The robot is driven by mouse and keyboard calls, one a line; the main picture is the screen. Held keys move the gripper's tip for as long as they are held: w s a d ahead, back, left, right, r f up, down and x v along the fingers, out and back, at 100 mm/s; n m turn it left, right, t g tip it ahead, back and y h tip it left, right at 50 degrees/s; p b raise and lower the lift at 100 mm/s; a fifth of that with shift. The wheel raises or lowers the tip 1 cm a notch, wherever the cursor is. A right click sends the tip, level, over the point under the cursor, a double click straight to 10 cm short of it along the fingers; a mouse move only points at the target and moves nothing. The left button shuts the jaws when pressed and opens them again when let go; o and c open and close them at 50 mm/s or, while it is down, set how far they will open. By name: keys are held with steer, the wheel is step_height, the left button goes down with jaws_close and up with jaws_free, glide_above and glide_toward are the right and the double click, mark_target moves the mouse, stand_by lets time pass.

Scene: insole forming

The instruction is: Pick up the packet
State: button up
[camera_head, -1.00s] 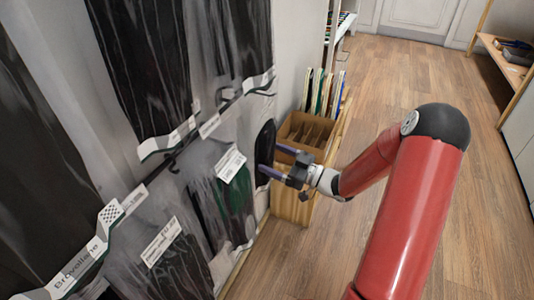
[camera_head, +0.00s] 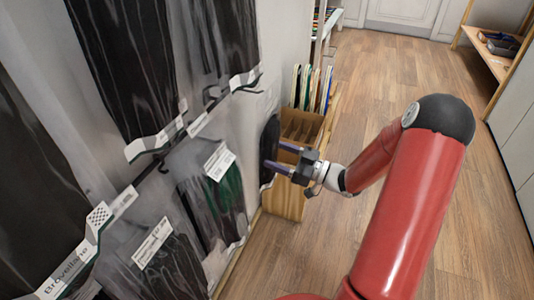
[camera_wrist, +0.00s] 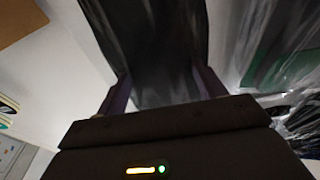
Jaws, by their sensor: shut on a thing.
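A black packet (camera_head: 268,138) is seen nearly edge-on beside the wall display in the head view. My gripper (camera_head: 273,157) is shut on it, with its two purple fingers reaching in from the right. In the wrist view the dark, shiny packet (camera_wrist: 152,45) fills the space between the two fingers (camera_wrist: 160,92). Its far end runs out of that picture. In the head view I cannot tell whether the packet touches the wall.
Other clear packets with dark contents (camera_head: 213,195) hang on the wall to the left, with white label strips. A wooden box (camera_head: 300,124) with upright coloured boards stands just behind my gripper. Wooden floor (camera_head: 390,80) is open to the right.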

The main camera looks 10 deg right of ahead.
steer(key=r+v, duration=0.2)
steer(key=v, duration=1.1)
steer(key=shift+s+d, duration=0.3)
steer(key=shift+d, duration=0.05)
